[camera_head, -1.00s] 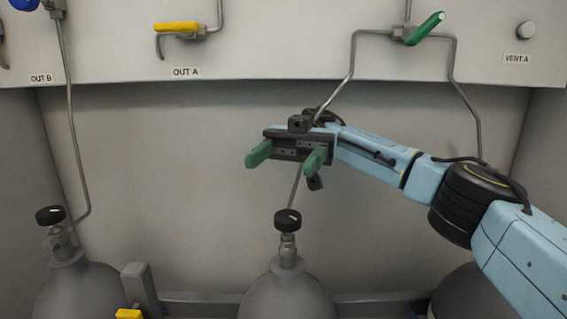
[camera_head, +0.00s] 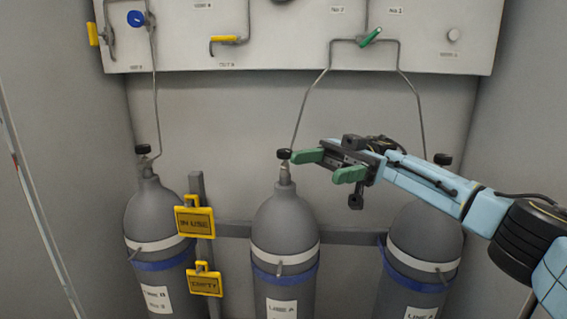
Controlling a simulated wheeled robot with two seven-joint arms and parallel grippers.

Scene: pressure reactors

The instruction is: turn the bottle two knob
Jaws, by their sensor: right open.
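Three grey gas bottles stand in a row, each with a black knob on top. The middle bottle (camera_head: 285,222) has its black knob (camera_head: 284,154) on a metal valve stem. The left bottle (camera_head: 158,215) has its knob (camera_head: 142,149) in clear view. The right bottle (camera_head: 425,235) is partly behind my right arm, with its knob (camera_head: 443,159) showing above the arm. The bottle numbers are too small to read surely. My right gripper (camera_head: 314,167) is open and empty, its green fingers pointing left. It is just right of the middle knob; one fingertip appears close to it, contact unclear.
A yellow "IN USE" sign (camera_head: 195,222) and a yellow "EMPTY" sign (camera_head: 205,284) hang between the left and middle bottles. A grey rail (camera_head: 345,237) runs behind the bottles. Thin pipes rise to a panel (camera_head: 290,57) with a blue knob (camera_head: 135,18), yellow handle (camera_head: 224,39) and green handle (camera_head: 371,37).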

